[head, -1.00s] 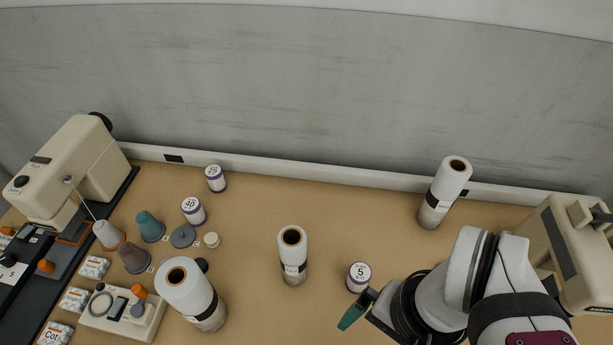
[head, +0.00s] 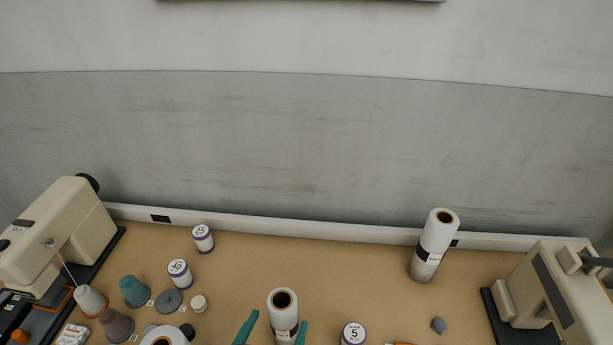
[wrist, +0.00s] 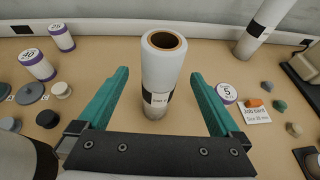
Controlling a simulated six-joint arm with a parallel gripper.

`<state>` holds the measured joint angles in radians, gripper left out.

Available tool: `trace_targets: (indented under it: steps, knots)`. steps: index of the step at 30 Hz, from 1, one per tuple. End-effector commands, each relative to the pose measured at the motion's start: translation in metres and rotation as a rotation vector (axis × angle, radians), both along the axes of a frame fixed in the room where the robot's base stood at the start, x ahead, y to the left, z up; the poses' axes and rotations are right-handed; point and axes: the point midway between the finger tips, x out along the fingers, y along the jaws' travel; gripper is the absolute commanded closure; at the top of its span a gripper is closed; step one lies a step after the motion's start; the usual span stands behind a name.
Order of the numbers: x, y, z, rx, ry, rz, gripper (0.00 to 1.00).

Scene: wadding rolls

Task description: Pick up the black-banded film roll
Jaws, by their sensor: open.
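A tall white roll with a brown core and a black band stands upright at the front middle in the head view (head: 283,300); it also shows in the wrist view (wrist: 162,68). My gripper (wrist: 160,75) has its teal fingers spread, one on either side of this roll, with visible gaps; the head view also shows the fingers (head: 278,318). Another black-banded roll (head: 436,240) stands at the back right. A third white roll (head: 165,338) is cut off at the front left in the head view, so its band is hidden there.
Spools marked 25 (head: 203,239), 40 (head: 180,273) and 5 (head: 353,334) stand around. Left are cones (head: 134,291) and a sewing machine (head: 60,235); right is another machine (head: 555,290). A job card (wrist: 256,115) lies right of the roll. The table behind the middle roll is clear.

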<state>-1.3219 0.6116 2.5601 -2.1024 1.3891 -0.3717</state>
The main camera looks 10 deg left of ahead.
Motion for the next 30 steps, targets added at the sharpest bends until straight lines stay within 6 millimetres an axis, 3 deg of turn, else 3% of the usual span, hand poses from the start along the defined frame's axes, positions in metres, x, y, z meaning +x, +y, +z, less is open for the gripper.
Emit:
trace_targets:
  steps: [5, 16, 24, 30]
  knots:
    - [0.003, -0.001, -0.004, 0.007, -0.009, -0.006, 0.00]
    - [0.062, -0.010, -0.028, 0.007, -0.008, -0.009, 0.00]
    - [0.068, -0.009, -0.031, 0.008, -0.008, -0.005, 0.00]
    - [0.068, -0.009, -0.030, 0.008, -0.008, -0.005, 0.36]
